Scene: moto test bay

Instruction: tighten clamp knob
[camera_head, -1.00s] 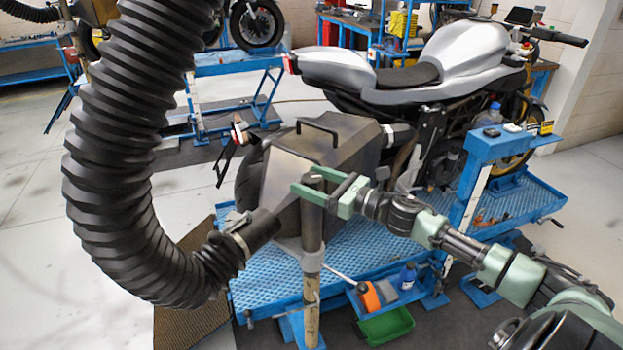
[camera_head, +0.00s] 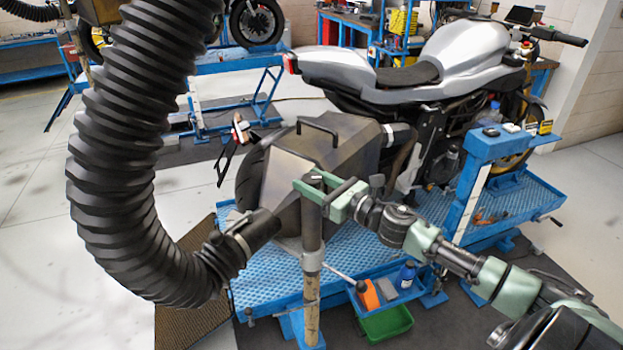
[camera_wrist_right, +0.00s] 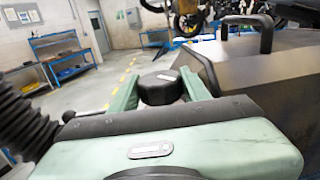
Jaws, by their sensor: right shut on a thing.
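The clamp knob is a short black round cap (camera_wrist_right: 160,88), seen between my fingers in the right wrist view. In the head view it is a small dark top (camera_head: 316,178) on the upright post (camera_head: 312,232), partly hidden by the fingers. My right gripper (camera_head: 309,187) has a green finger on each side of the knob and is shut on it. In the right wrist view the gripper (camera_wrist_right: 161,80) reaches forward around the knob. My left gripper is not in view.
A thick black ribbed hose (camera_head: 112,170) curves down at the left to a grey metal box (camera_head: 340,150) behind the post. A silver motorcycle (camera_head: 470,55) stands on a blue lift (camera_head: 270,290). A blue tray (camera_head: 405,290) and green bin (camera_head: 386,324) sit below my right arm.

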